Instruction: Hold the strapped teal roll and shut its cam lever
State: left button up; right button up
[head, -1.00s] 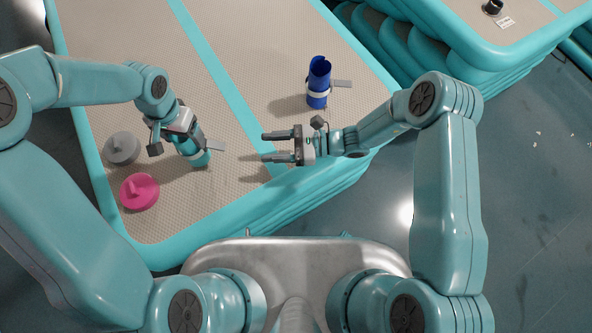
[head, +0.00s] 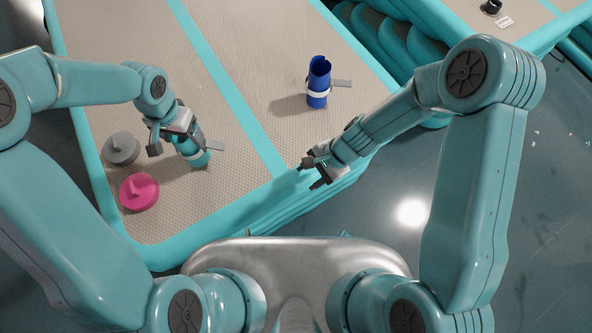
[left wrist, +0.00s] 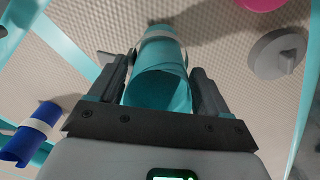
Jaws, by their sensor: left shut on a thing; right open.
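The teal roll (head: 201,160) stands on the mat in the head view, with a pale strap around it and a grey lever (head: 216,147) sticking out to the right. My left gripper (head: 190,145) is shut on the roll from above and hides its upper part. In the left wrist view the roll (left wrist: 160,85) sits between the two dark fingers, with its strap near the far end. My right gripper (head: 314,174) is open and empty near the mat's front edge, to the right of the roll and apart from it.
A blue roll (head: 318,82) with a white strap and grey lever stands upright further back. A grey cap (head: 121,149) and a pink cap (head: 139,191) lie left of the teal roll. The inflatable mat's teal rim (head: 225,220) runs along the front. The mat between the rolls is clear.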

aim_at(215, 145)
dwell(0.4)
jog(key=shift+s+a+r+m+g+y, duration=0.15)
jog(key=shift+s+a+r+m+y, duration=0.1)
jog(key=shift+a+r+y, duration=0.2)
jog(key=shift+s+a+r+m+g+y, duration=0.2)
jog(key=shift+a+r+m+y, duration=0.1)
jog(key=shift+a, duration=0.2)
jog(key=a+r+m+y, duration=0.1)
jog(key=w+a+r+y, duration=0.1)
jog(key=a, duration=0.1)
jog(key=a+r+m+y, duration=0.1)
jog(key=r, duration=0.1)
jog(key=shift+w+a+m, duration=0.3)
jog(key=shift+w+m, duration=0.05)
jog(key=shift+w, duration=0.05)
jog(key=w+a+r+m+t+y, duration=0.2)
jog(key=w+a+r+m+y, duration=0.1)
jog(key=w+a+r+y, duration=0.15)
jog(key=shift+h, duration=0.6)
jog(key=x, duration=0.8)
jog(key=r+x, duration=0.1)
jog(key=x, duration=0.3)
jog(key=shift+w+a+f, duration=0.15)
jog(key=shift+w+a, duration=0.05)
jog(key=shift+a, duration=0.2)
grip_shut()
